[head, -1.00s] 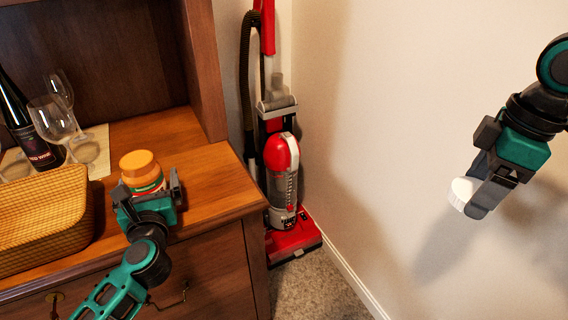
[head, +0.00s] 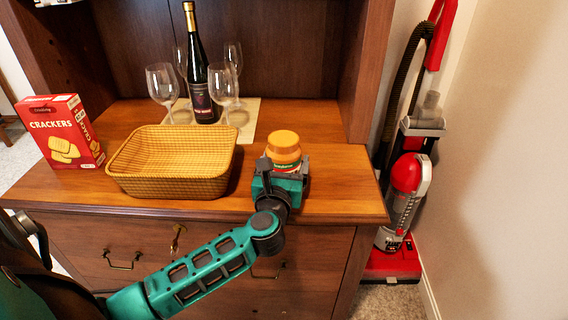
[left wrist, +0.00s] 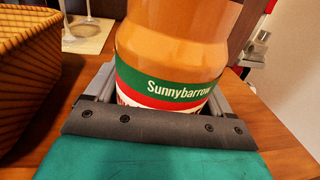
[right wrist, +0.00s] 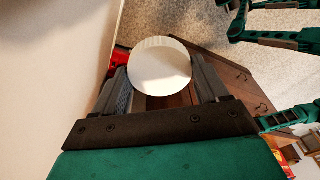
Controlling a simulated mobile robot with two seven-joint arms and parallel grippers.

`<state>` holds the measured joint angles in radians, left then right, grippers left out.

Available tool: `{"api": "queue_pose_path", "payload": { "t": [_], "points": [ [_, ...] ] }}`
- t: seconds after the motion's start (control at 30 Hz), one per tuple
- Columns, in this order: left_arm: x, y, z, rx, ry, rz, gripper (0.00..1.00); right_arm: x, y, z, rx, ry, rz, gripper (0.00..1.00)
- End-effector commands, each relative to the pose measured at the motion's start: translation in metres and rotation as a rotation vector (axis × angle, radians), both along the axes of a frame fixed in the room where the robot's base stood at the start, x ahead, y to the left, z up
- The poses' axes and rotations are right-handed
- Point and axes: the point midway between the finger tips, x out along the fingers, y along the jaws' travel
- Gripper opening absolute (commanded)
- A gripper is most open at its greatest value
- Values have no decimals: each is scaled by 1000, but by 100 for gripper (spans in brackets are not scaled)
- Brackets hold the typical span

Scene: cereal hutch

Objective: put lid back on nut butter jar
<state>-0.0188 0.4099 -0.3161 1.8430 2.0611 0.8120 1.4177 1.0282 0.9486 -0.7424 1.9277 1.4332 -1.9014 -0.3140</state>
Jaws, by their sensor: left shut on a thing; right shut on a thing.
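The nut butter jar (head: 284,147) stands on the right part of the wooden hutch top, with tan contents and a green and red label. My left gripper (head: 281,176) is shut around the jar's lower part. The left wrist view shows the jar (left wrist: 178,50) upright between the fingers, its top cut off by the frame. My right gripper (right wrist: 162,90) is shut on a round white lid (right wrist: 160,66), seen in the right wrist view. The right gripper and the lid are outside the head view, away from the jar.
A wicker basket (head: 173,186) sits left of the jar. A wine bottle (head: 199,80) and several glasses (head: 162,84) stand on a mat behind it. A cracker box (head: 62,133) is at far left. A red vacuum (head: 405,190) stands by the right wall.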

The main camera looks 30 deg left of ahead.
Motion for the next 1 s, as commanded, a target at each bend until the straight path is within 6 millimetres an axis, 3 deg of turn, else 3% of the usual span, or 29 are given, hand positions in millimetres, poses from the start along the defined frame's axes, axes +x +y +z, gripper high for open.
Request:
{"api": "queue_pose_path", "payload": {
  "t": [0.3, 0.47, 1.0],
  "points": [
    [0, 0, 4, 1, -4, -1, 30, 0, 0, 2, 0, 0, 0, 46],
    [0, 0, 24, -1, -6, 0, 30, 0, 0, 12, 0, 0, 0, 46],
    [0, 0, 165, -1, -10, 1, 30, 0, 0, 71, 0, 0, 0, 46]
  ]
}}
